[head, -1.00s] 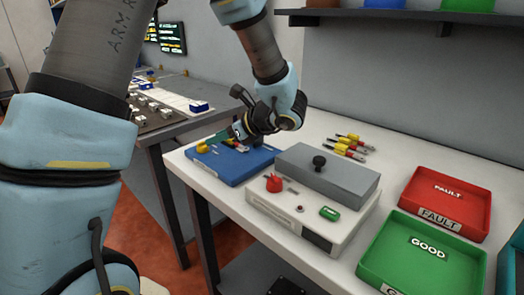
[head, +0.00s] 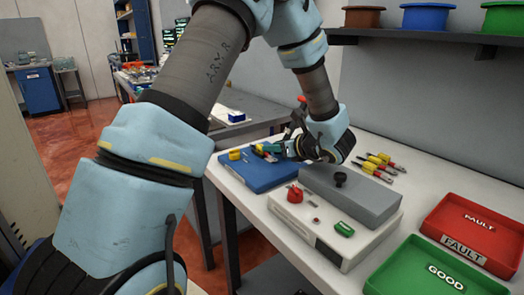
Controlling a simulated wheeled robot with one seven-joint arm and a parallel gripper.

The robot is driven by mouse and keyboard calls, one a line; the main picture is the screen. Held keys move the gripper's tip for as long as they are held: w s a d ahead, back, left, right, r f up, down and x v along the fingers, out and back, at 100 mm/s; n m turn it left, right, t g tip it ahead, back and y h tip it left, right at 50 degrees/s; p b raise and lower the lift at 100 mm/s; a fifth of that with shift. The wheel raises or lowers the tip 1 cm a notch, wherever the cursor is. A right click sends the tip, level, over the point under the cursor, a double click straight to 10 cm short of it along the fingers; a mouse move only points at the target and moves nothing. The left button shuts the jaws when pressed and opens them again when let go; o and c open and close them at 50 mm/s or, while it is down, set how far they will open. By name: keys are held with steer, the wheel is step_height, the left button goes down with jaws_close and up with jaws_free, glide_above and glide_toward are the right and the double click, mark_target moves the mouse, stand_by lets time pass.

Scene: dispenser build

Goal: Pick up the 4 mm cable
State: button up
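My gripper (head: 277,149) is low over the blue tray (head: 262,176), at its back right part, reaching in from the right. Small yellow and red pieces (head: 262,149) lie at the fingertips, and a yellow piece (head: 235,154) is at the tray's back left. I cannot tell whether these are part of the 4 mm cable or whether the fingers hold any of them. Several red and yellow plug-ended pieces (head: 378,163) lie on the white table behind the grey box; they may be cables, but their size cannot be read.
A white tester (head: 330,235) with a red knob (head: 295,194) and green switch (head: 344,229) stands beside the tray, with a grey box (head: 350,190) at its back. The red FAULT tray (head: 478,226) and green GOOD tray (head: 420,270) are at right. A shelf (head: 410,34) hangs above.

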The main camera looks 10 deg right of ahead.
mark_target(258, 147)
steer(key=p+x, duration=0.1)
steer(key=x, duration=0.4)
steer(key=shift+w+a+f, duration=0.1)
steer(key=shift+w+f, duration=0.05)
steer(key=shift+c, duration=0.4)
jaws_close()
